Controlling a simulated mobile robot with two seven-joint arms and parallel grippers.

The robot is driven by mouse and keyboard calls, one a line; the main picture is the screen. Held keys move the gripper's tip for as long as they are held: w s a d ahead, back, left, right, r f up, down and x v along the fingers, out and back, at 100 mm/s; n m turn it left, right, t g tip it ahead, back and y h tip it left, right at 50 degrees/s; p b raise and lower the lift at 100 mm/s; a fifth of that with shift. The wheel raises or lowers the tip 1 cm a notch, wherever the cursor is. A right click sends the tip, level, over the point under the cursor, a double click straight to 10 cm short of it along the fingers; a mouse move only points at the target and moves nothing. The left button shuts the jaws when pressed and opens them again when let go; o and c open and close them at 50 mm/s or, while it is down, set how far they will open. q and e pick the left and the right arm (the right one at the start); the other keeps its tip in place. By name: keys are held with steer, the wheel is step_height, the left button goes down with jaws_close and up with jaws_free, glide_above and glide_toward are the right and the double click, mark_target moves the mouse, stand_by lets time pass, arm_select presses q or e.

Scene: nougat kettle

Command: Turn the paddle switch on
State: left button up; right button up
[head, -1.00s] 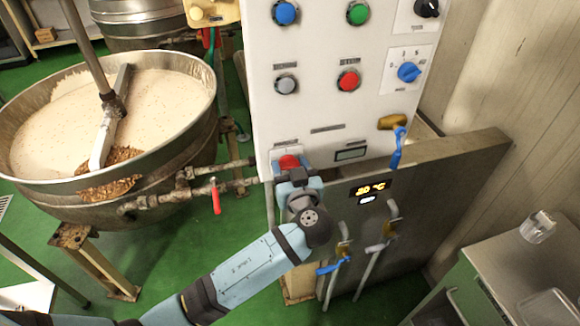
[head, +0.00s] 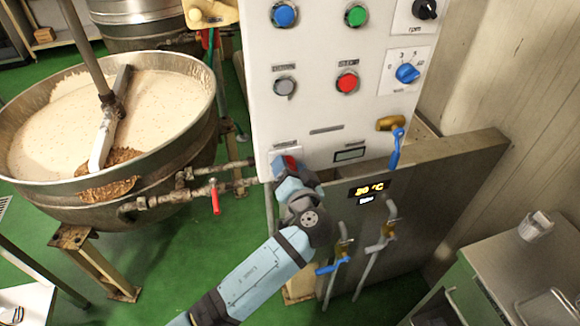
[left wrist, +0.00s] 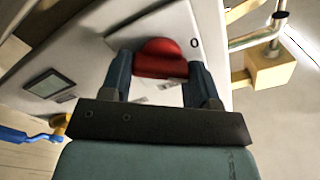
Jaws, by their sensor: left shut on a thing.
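The paddle switch is a red knob (head: 291,161) on a pale plate at the lower left of the white control panel (head: 325,110). In the left wrist view the red knob (left wrist: 158,58) sits between my two fingers, with a "0" printed on the panel to its right. My left gripper (head: 287,174) is shut on the knob, also in the left wrist view (left wrist: 158,72). In the head view the gripper covers part of the knob. My right gripper is out of view.
Blue, green, grey and red buttons and a blue dial (head: 407,73) sit higher on the panel. A blue-handled valve (head: 395,148) and a metal cabinet (head: 440,190) are to the right. The kettle (head: 165,140) and a red-handled pipe (head: 215,197) are to the left.

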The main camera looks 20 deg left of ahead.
arm_select(q)
steer(key=m+p, duration=0.2)
steer(key=m, duration=0.2)
steer(key=shift+r+m, duration=0.15)
steer(key=shift+m, duration=0.15)
steer(key=m+p, duration=0.2)
steer(key=m, duration=0.2)
steer(key=shift+w+m, duration=0.1)
steer(key=shift+m, duration=0.2)
steer(key=shift+m+p, duration=0.5)
steer(key=shift+m, duration=0.1)
steer(key=shift+f, duration=0.2)
steer(key=o, duration=0.7)
steer(key=shift+o, duration=1.1)
steer(key=shift+f, duration=0.1)
